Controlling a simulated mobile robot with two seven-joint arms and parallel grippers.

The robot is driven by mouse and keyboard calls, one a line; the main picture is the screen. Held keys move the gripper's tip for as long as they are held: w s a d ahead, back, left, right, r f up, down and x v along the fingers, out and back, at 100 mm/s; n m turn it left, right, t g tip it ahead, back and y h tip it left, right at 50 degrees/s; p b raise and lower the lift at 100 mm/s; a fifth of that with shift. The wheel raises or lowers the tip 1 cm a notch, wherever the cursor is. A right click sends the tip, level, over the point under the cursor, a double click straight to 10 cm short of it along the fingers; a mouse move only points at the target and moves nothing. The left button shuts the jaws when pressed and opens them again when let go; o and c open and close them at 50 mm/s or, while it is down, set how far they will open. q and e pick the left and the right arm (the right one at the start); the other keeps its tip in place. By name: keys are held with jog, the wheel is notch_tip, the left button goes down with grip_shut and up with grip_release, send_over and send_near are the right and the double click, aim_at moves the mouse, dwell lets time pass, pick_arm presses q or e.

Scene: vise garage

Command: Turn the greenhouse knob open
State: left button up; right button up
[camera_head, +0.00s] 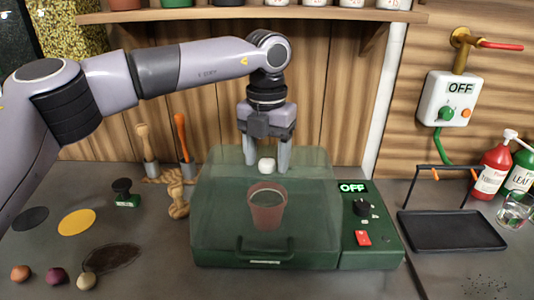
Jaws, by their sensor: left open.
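The greenhouse (215,225) is a green box with a clear lid, standing on the grey counter in the middle. A terracotta-coloured pot (267,206) shows inside it. A small white knob-like piece (266,165) shows at the top of the lid. The right-hand panel carries a black knob (362,207), a display (353,187) reading OFF and a red switch (363,238). My left gripper (267,170) points down at the lid top, open, with its fingers apart on either side of the white piece. Whether they touch it is unclear. My right gripper is out of view.
A black tray (450,231) with a thin black frame stands at right, near red (492,168) and green bottles. A white wall box (448,100) reads OFF. A shelf (250,13) overhangs the back.

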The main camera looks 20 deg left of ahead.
pick_arm(q)
jog(key=c, duration=1)
jog(key=shift+c, duration=0.2)
jog(key=shift+r+m, duration=0.1)
jog(key=shift+m, duration=0.2)
jog(key=m+p, duration=0.1)
jog(key=m, duration=0.1)
jog(key=shift+m, duration=0.4)
jog(key=m+p, duration=0.1)
jog(key=m, duration=0.4)
jog(key=shift+m+p, duration=0.3)
jog(key=shift+p, duration=0.1)
jog(key=m, duration=0.4)
jog(key=shift+p, duration=0.4)
jog(key=shift+m, duration=2.5)
